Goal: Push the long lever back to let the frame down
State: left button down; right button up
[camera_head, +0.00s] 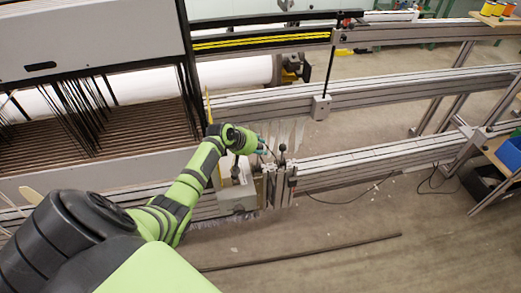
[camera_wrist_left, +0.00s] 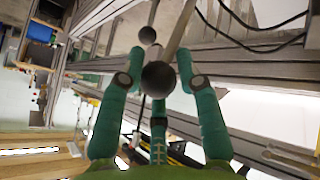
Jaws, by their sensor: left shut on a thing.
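My left gripper (camera_head: 268,151) is at the lever group on the near rail, with its green arm reaching in from the left. In the left wrist view, a large black ball knob (camera_wrist_left: 158,78) sits between the teal fingers (camera_wrist_left: 158,95); its pale rod (camera_wrist_left: 181,28) runs upward in the picture. I take this as the long lever, and the gripper is shut on it. A second, smaller ball knob (camera_wrist_left: 147,35) is farther off. In the head view one dark knob (camera_head: 283,147) stands beside the fingertips. My right gripper is not in view.
A grey loom panel (camera_head: 85,40) with dark slanted rods and a white roll stands at the left. Long metal rails (camera_head: 370,160) run to the right. A blue bin (camera_head: 482,187) is at the right edge. A dark bar (camera_head: 300,252) lies on the open floor in front.

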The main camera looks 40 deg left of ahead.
pick_arm(q)
jog(key=shift+w+a+r+b, duration=0.15)
jog(key=shift+w+a+b, duration=0.3)
jog(key=shift+w+a, duration=0.35)
jog(key=shift+d, duration=0.1)
jog(key=c, duration=0.9)
grip_release()
jog(key=shift+w, duration=0.15)
jog(key=shift+s+a+r, duration=0.2)
jog(key=shift+s+r, duration=0.1)
jog(key=shift+r, duration=0.05)
jog(key=v, duration=0.6)
jog(key=shift+r, duration=0.25)
jog(key=shift+s, duration=0.15)
